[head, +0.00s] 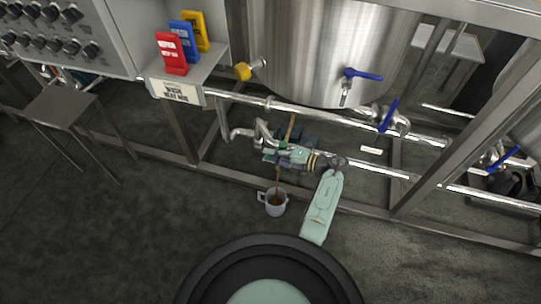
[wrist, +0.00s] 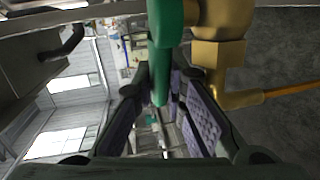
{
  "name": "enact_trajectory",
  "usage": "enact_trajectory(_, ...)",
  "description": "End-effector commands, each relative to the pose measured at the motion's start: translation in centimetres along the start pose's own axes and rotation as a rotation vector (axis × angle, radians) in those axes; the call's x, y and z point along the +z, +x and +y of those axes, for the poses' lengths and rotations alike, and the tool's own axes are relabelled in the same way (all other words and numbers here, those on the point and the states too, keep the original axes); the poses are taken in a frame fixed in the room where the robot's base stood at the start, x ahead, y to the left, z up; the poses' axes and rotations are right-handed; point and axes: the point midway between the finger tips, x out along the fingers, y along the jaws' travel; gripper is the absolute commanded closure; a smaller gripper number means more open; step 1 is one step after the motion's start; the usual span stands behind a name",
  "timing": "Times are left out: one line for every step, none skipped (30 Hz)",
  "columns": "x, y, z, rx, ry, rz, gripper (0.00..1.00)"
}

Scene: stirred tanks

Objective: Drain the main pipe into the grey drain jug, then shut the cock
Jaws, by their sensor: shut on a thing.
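The grey drain jug (head: 274,209) stands upright on the floor in the head view, with brown liquid in it. A thin brown stream (head: 277,182) falls into it from beside my gripper (head: 274,154). In the wrist view a brass cock (wrist: 222,55) has a green lever (wrist: 160,75), and brown liquid (wrist: 290,88) leaves its spout. My gripper is shut on the green lever, which lies between its purple pads (wrist: 165,105). In the head view my gripper and arm hide most of the cock. Steel pipework (head: 350,127) runs behind.
Red, blue and yellow tags (head: 172,54) stand on a shelf at left. A metal stool (head: 58,106) is further left. The floor around the jug is clear.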

Motion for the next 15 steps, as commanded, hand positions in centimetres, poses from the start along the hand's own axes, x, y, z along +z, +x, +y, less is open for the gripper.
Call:
enact_trajectory(0.05, -0.03, -0.08, -0.001, 0.0, 0.003, 1.0)
enact_trajectory(0.04, -0.03, -0.07, -0.001, 0.0, 0.005, 1.0)
enact_trajectory(0.03, -0.04, -0.05, -0.001, 0.0, 0.007, 1.0)
enact_trajectory(0.02, -0.04, -0.04, -0.001, 0.0, 0.008, 1.0)
enact_trajectory(0.02, -0.04, -0.03, -0.001, 0.0, 0.009, 1.0)
enact_trajectory(0.01, -0.04, -0.01, -0.001, 0.0, 0.009, 1.0)
enact_trajectory(0.01, -0.04, 0.0, -0.001, 0.0, 0.009, 1.0)
enact_trajectory(0.01, -0.03, 0.0, -0.001, 0.0, 0.009, 1.0)
enact_trajectory(0.01, -0.03, 0.01, -0.001, 0.0, 0.009, 1.0)
enact_trajectory(0.01, -0.03, 0.0, -0.001, 0.0, 0.009, 1.0)
enact_trajectory(0.01, -0.03, 0.01, -0.001, 0.0, 0.009, 1.0)
enact_trajectory(0.01, -0.02, 0.01, -0.001, 0.0, 0.008, 1.0)
enact_trajectory(0.01, -0.02, 0.01, -0.001, 0.0, 0.008, 1.0)
enact_trajectory(0.01, -0.02, 0.02, -0.001, -0.001, 0.008, 0.87)
enact_trajectory(0.01, -0.01, 0.02, -0.001, -0.001, 0.008, 0.84)
